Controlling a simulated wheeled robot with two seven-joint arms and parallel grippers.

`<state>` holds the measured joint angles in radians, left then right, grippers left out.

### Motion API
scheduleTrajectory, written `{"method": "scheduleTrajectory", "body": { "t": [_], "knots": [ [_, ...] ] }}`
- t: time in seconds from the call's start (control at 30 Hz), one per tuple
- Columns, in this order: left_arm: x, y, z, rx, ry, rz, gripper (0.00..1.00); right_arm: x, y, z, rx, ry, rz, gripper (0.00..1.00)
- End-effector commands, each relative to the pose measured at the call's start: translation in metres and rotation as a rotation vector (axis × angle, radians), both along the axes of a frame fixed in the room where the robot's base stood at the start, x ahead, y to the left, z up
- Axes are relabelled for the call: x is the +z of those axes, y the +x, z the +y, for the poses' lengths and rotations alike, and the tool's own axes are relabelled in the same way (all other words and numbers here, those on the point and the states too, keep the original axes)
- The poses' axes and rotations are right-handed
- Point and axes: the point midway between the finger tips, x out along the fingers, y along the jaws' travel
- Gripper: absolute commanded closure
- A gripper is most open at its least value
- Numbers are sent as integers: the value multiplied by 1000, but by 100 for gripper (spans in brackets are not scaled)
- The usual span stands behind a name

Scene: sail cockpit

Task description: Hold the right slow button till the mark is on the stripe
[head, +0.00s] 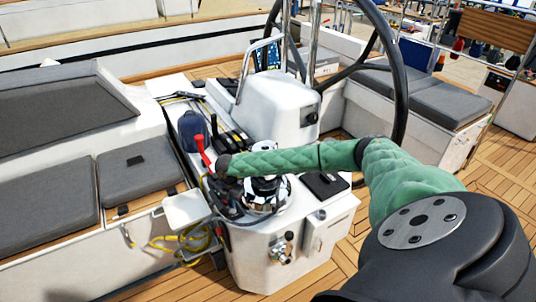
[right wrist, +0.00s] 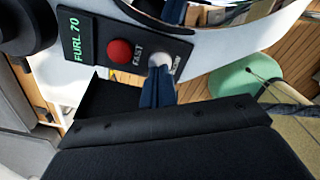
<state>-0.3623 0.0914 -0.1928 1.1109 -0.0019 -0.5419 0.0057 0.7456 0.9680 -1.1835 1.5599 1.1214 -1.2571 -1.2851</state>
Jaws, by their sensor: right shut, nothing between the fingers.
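In the right wrist view a black panel (right wrist: 128,52) shows the green readout "FURL 70". It carries a red button (right wrist: 120,52) marked FAST and a pale grey button (right wrist: 160,59) beside a partly covered label that seems to read SLOW. My right gripper (right wrist: 157,82) is shut and empty, its dark blue fingertips at the lower edge of the pale button. They look to be touching it, but I cannot tell whether it is pressed in. In the head view my right gripper (head: 222,165) is over the white console. I cannot make out the mark or stripe. My left gripper is out of view.
A red-handled lever (head: 202,150) and ropes are close to the gripper. A steering wheel (head: 397,95) rises behind. Grey cushioned seats (head: 45,205) are at left.

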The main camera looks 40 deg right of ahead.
Motion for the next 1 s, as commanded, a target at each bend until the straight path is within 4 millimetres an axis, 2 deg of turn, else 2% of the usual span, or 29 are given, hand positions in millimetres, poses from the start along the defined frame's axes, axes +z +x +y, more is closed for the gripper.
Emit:
{"method": "scheduleTrajectory", "body": {
  "t": [0.57,1.0],
  "knots": [
    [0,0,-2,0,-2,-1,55,0,0,0,0,0,0,100],
    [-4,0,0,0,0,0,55,-10,0,0,0,0,0,100]
  ]
}}
